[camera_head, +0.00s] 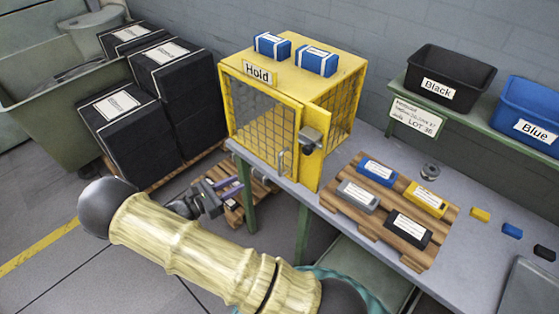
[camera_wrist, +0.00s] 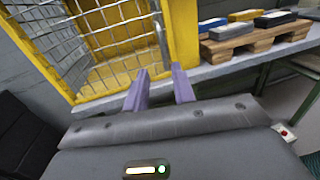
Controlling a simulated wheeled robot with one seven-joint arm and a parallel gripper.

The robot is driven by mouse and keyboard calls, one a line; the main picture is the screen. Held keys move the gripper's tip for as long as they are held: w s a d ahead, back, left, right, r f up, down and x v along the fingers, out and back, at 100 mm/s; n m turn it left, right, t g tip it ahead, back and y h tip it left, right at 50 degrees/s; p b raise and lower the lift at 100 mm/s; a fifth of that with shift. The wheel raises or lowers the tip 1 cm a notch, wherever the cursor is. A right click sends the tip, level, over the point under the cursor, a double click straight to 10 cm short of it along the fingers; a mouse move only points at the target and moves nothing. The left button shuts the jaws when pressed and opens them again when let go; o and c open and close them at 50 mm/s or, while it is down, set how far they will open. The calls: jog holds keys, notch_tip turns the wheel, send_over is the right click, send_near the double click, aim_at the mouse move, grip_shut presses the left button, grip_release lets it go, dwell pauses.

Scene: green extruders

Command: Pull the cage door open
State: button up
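The yellow cage (camera_head: 342,62) stands on the grey table, with a "Hold" sign on its front top edge. Its mesh door (camera_head: 262,115) faces the front and looks shut. An upright metal handle (camera_head: 281,160) sits at the door's lower right; it also shows in the wrist view (camera_wrist: 163,42). My gripper (camera_head: 230,188) is low in front of the cage, left of the table edge. In the wrist view its two purple fingers (camera_wrist: 160,88) are apart, with nothing between them. The handle is beyond them, untouched.
Two blue boxes (camera_head: 293,53) lie on the cage top. A wooden pallet (camera_head: 337,203) with several small boxes is on the table, right of the cage. Black boxes (camera_head: 124,121) stack at left. Black (camera_head: 450,79) and blue bins (camera_head: 528,108) stand on the shelf at right.

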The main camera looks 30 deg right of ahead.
jog(key=p, duration=0.4)
send_over(280, 174)
jog(key=shift+w+d, duration=0.1)
jog(key=shift+w, duration=0.2)
grip_shut()
